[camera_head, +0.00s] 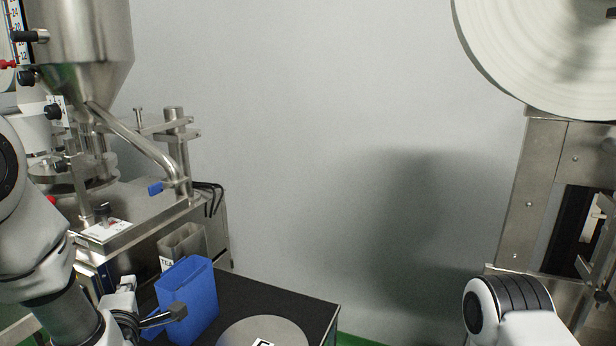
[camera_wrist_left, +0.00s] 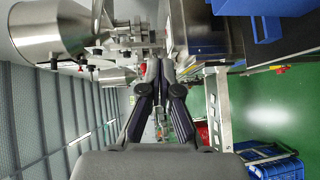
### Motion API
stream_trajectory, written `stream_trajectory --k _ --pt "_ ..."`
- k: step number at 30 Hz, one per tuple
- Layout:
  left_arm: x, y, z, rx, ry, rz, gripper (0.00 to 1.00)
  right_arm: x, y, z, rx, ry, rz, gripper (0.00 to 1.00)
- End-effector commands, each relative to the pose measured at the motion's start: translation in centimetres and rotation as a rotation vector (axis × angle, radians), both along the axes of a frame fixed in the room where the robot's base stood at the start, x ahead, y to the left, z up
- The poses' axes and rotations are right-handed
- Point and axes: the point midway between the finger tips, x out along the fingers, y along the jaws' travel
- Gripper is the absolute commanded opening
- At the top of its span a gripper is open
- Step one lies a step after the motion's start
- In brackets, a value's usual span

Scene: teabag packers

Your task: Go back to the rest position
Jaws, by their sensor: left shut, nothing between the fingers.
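My left gripper (camera_head: 177,312) is low at the left in the head view, its dark fingers in front of the blue container (camera_head: 196,290). I cannot tell whether it touches the container. In the left wrist view my left gripper (camera_wrist_left: 161,66) has its fingertips together with nothing between them. The white left arm comes in from the left edge. My white right arm shows at the lower right of the head view; its gripper is out of the picture.
The blue container stands on a black table (camera_head: 250,293) beside a round grey plate (camera_head: 263,334). A steel filling machine with a hopper (camera_head: 85,45) is at the left. A packing machine (camera_head: 540,190) with a white roll (camera_head: 540,50) is at the right. Open space lies between them.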

Motion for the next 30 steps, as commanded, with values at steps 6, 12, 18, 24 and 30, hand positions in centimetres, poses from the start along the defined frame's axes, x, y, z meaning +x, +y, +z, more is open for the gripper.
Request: stream_trajectory --k 6,12,18,24,30 --pt "-1.6 -0.3 -8.3 0.002 0.168 -0.014 0.00 0.0 0.0 0.0 0.000 0.000 0.000 0.40" --pt "-5.6 -1.5 -18.7 0.028 0.437 -0.082 0.00 0.0 0.0 0.0 0.000 0.001 0.000 0.40" --pt "-16.4 -4.0 -32.1 0.204 0.949 -0.356 0.00 0.0 0.0 0.0 0.000 0.000 0.000 0.40" --pt "-29.2 -7.4 -38.3 0.556 1.390 -1.044 0.00 0.0 0.0 0.0 0.000 0.000 0.000 0.40" --pt "-32.1 -8.3 -38.4 0.821 1.410 -1.474 0.00 0.0 0.0 0.0 0.000 0.001 0.000 0.40"
